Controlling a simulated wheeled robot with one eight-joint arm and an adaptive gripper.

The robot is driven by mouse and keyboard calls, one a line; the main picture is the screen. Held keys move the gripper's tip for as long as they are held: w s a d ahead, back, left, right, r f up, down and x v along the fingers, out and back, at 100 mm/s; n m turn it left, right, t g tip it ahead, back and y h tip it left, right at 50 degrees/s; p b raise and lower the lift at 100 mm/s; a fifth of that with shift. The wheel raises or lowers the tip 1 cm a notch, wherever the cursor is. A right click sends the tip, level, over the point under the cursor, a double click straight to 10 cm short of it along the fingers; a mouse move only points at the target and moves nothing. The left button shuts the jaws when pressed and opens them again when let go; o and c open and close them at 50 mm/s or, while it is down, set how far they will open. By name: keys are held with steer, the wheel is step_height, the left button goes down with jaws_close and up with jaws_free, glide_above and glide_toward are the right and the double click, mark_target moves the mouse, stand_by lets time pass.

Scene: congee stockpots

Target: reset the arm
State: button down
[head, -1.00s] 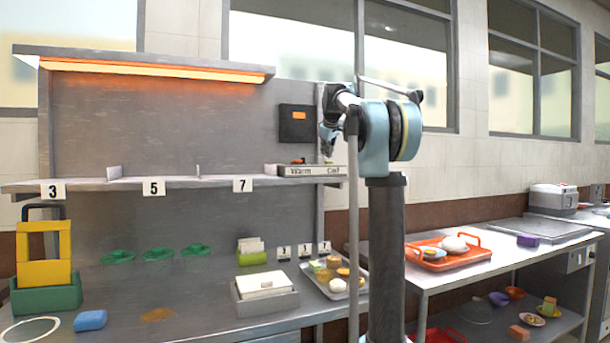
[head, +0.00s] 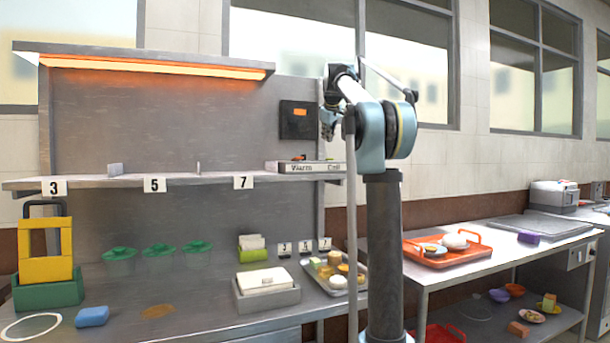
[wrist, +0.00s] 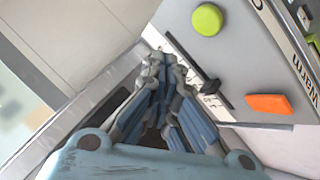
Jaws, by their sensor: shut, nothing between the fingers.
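My gripper (wrist: 160,75) is shut and empty in the wrist view, its blue-grey fingers together. In the head view my gripper (head: 328,130) is small and partly hidden by my own arm, to the right of the dark wall panel and above the shelf's right end. It is apart from the table goods.
The numbered shelf (head: 80,184) runs left of my arm. At right, a table bears an orange tray (head: 410,258). A thin upright post (head: 351,240) stands near my arm.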

steer(key=shift+s+f, duration=0.1)
steer(key=s+f+m+g, duration=0.7)
steer(key=s+f+m, duration=0.1)
steer(key=s+f, duration=4.8)
step_height(320, 180, down, 2)
steer(key=shift+s+d+m, duration=0.15)
steer(key=shift+d+m, duration=0.25)
steer(key=shift+d, duration=0.05)
steer(key=shift+w+f, duration=0.2)
steer(key=shift+w, duration=0.3)
